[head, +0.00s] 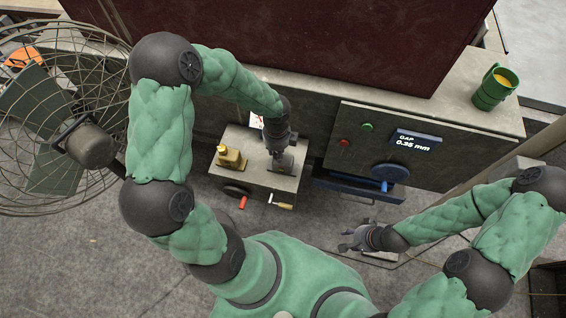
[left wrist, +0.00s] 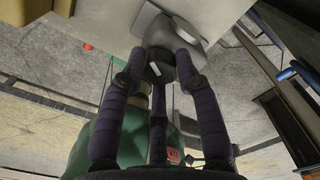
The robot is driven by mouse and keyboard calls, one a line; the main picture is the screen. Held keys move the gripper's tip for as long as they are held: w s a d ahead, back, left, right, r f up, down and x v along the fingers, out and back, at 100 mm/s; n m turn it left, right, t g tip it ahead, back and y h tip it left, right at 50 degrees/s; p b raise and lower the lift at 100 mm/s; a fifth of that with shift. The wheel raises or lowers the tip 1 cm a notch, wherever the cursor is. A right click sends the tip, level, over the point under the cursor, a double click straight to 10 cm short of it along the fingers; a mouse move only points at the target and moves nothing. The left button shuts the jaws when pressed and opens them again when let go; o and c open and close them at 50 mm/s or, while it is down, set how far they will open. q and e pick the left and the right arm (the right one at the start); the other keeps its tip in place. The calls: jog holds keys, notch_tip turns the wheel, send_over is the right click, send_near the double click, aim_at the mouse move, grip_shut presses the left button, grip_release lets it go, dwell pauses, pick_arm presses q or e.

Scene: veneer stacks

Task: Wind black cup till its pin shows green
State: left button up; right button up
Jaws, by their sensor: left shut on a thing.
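My left gripper (head: 281,157) reaches down to the top of a grey cabinet (head: 258,181). In the left wrist view its dark fingers (left wrist: 160,66) are closed around a small dark round part, which looks like the black cup (left wrist: 159,72). The cup sits against a grey housing (left wrist: 152,27) on the cabinet top. The fingers hide much of the cup, and I cannot make out a pin or its colour. My right gripper (head: 354,241) is low over the floor at the right, its fingers spread and empty.
A brass-coloured device (head: 230,158) stands on the cabinet's left side. Red (head: 243,202) and yellowish (head: 281,205) handles stick out in front. A panel display (head: 415,141) reads "GAP 0.36 mm", above a blue handwheel (head: 391,172). A caged fan (head: 45,120) stands left; a green mug (head: 491,91) right.

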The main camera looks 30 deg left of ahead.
pick_arm(q)
jog(key=shift+s+m+p, duration=0.1)
jog(key=shift+m+p, duration=1.2)
jog(key=shift+m, duration=0.2)
dwell(0.8)
jog(key=shift+m+p, duration=1.95)
jog(key=shift+m, duration=0.25)
dwell(1.2)
jog(key=o, duration=0.8)
jog(key=shift+f, duration=0.1)
notch_tip(320, 180, up, 6)
jog(key=p, duration=0.6)
